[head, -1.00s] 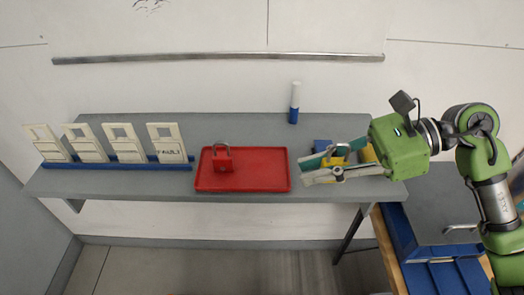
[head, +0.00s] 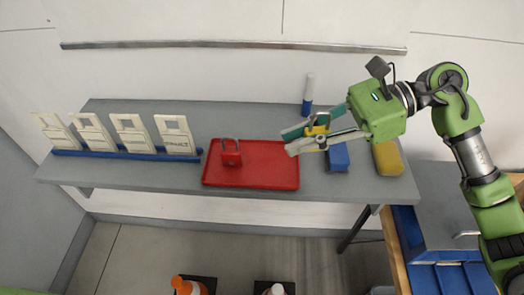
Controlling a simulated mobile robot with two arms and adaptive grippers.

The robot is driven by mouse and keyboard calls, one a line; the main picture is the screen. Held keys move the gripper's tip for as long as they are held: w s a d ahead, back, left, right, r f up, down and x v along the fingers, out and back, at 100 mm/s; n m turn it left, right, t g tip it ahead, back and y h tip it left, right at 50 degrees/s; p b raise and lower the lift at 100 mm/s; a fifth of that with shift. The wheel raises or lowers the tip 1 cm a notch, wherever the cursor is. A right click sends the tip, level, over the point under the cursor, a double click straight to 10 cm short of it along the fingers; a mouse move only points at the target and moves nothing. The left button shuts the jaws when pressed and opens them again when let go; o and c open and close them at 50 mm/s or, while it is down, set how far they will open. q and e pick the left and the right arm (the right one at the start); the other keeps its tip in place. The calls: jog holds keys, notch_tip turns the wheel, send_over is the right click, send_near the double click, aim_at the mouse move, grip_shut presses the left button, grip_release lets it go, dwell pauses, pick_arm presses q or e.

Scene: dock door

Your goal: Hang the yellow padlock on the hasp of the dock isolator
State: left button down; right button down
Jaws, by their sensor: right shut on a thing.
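The yellow padlock (head: 316,129) is between the fingers of my right gripper (head: 291,141). The gripper is shut on it, above the shelf just right of the red tray. The fingers partly hide the padlock, so I cannot make out its shackle clearly. My left gripper does not show. I see no dock isolator or hasp in this view.
A red padlock (head: 231,157) stands on the red tray (head: 270,178). A blue block (head: 338,158), a yellow block (head: 387,158) and a white-and-blue marker (head: 308,96) are on the grey shelf (head: 225,120). White tags (head: 133,137) stand in a blue rack at left.

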jog(key=w+a+f, duration=0.1)
jog(key=a+f, duration=0.1)
jog(key=w+a+f+p, duration=0.1)
jog(key=a+f, duration=0.1)
jog(key=w+a+f+p, duration=0.1)
jog(key=a+f, duration=0.1)
jog(key=shift+w+a, duration=0.15)
jog(key=shift+a, duration=0.1)
jog(key=shift+w+a+f, duration=0.2)
jog(key=shift+a+f, duration=0.15)
jog(key=shift+f, duration=0.1)
jog(key=f, duration=0.1)
jog(key=f+p, duration=0.1)
jog(key=f, duration=0.1)
jog(key=shift+w+a, duration=0.1)
jog(key=shift+a, duration=0.15)
jog(key=shift+d+f, duration=0.1)
jog(key=shift+f, duration=0.05)
jog(key=shift+f, duration=0.25)
jog(key=c, duration=2)
grip_release()
jog(key=shift+o, duration=0.2)
